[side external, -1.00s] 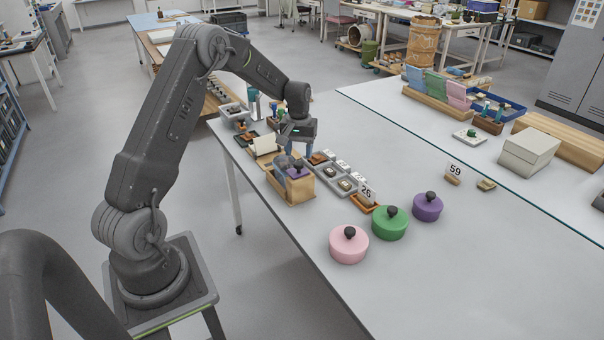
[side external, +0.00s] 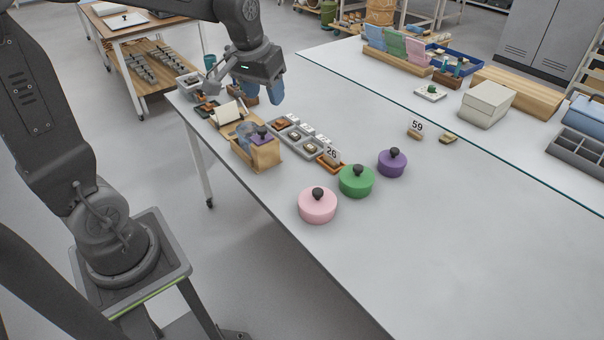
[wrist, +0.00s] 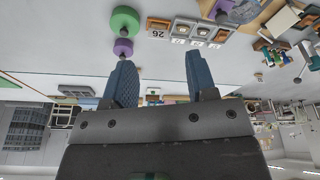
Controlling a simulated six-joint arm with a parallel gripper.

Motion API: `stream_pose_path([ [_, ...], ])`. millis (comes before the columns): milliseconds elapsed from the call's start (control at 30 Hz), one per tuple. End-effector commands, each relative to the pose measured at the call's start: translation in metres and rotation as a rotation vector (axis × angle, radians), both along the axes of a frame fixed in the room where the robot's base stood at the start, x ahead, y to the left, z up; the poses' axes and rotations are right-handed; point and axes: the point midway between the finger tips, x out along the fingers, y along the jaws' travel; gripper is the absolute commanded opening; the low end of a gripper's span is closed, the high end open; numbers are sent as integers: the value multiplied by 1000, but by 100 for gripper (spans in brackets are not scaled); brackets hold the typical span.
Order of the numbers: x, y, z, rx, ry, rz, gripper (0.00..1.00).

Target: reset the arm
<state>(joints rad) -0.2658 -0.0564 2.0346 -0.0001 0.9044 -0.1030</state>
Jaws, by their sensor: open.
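My gripper (side external: 264,94) is above the far-left part of the grey table, past the row of small trays. Its two blue fingers are apart with nothing between them. In the wrist view the fingers (wrist: 158,65) also stand apart and empty, and the scene appears upside down there. The small grey trays (side external: 296,136) with brown sherds lie in a row below and to the right of my gripper. An orange tray (side external: 328,166) with a card marked 26 (side external: 332,153) ends the row. My gripper appears clear of the table and touches nothing that I can see.
A wooden box (side external: 262,155) stands by the near edge. Pink (side external: 317,206), green (side external: 356,182) and purple (side external: 392,164) lidded pots stand to the right. A card marked 59 (side external: 417,126) stands behind them. The table's right front is clear. A glass edge (side external: 440,116) crosses behind.

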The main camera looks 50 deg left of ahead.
Motion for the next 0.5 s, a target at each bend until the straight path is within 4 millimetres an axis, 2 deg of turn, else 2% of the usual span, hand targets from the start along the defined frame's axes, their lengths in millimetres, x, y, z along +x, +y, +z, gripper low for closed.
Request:
stream_pose_path([
  [33,-18,-17,11,11,-29,-44,52],
  [200,-73,-57,26,37,-109,-174,52],
  [400,-129,-86,25,60,-186,-299,52],
  [500,-145,-92,22,65,-211,-336,52],
])
